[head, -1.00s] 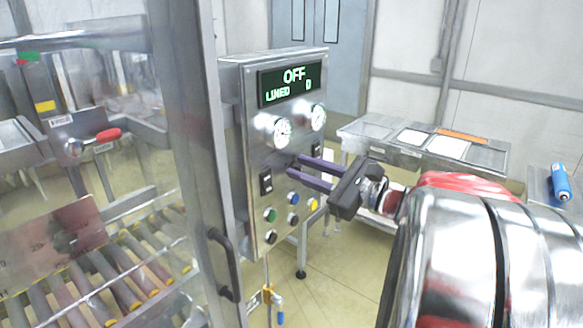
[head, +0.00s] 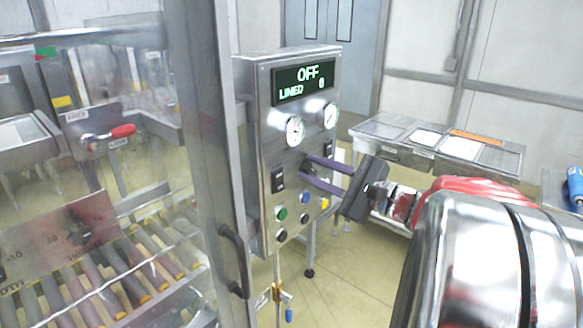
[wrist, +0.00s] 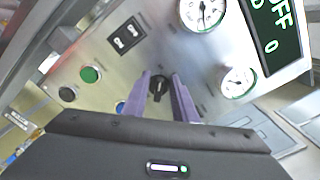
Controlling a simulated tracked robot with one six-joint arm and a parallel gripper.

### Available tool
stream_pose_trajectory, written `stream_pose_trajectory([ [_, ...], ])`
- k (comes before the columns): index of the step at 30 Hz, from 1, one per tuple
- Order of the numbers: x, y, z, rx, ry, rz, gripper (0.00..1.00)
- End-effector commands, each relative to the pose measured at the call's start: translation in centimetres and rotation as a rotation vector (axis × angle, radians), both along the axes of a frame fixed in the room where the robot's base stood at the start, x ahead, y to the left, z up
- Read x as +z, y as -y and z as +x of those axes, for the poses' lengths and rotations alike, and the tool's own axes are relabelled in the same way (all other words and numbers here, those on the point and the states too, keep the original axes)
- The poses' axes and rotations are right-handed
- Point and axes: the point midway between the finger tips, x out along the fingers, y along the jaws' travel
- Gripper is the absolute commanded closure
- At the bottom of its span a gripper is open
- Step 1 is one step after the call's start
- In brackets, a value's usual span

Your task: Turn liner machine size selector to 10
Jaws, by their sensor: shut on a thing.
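The size selector is a small black knob (wrist: 159,86) on the steel control panel (head: 265,165), below the two gauges. My gripper (head: 306,168) reaches the panel from the right. In the wrist view its purple fingers (wrist: 161,78) stand on either side of the knob, shut on it. The knob's scale markings are too small to read, so its setting cannot be told. In the head view the fingers largely hide the knob. The panel's display (head: 305,81) reads OFF and LINED 0.
Green (head: 282,214), blue, yellow and black buttons lie below. A clear guard door with a black handle (head: 235,262) stands left of the panel. A steel table (head: 395,150) stands behind.

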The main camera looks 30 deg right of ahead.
Motion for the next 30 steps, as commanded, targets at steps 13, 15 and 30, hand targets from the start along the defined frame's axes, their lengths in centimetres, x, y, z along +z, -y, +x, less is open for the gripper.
stream_pose_trajectory([
  [13,-0.1,0.0,-0.1,0.001,-0.003,0.001,0.72],
  [15,-0.1,0.1,-0.4,0.000,-0.002,0.001,0.72],
  [30,-0.1,1.9,-5.3,-0.003,-0.002,0.001,0.72],
])
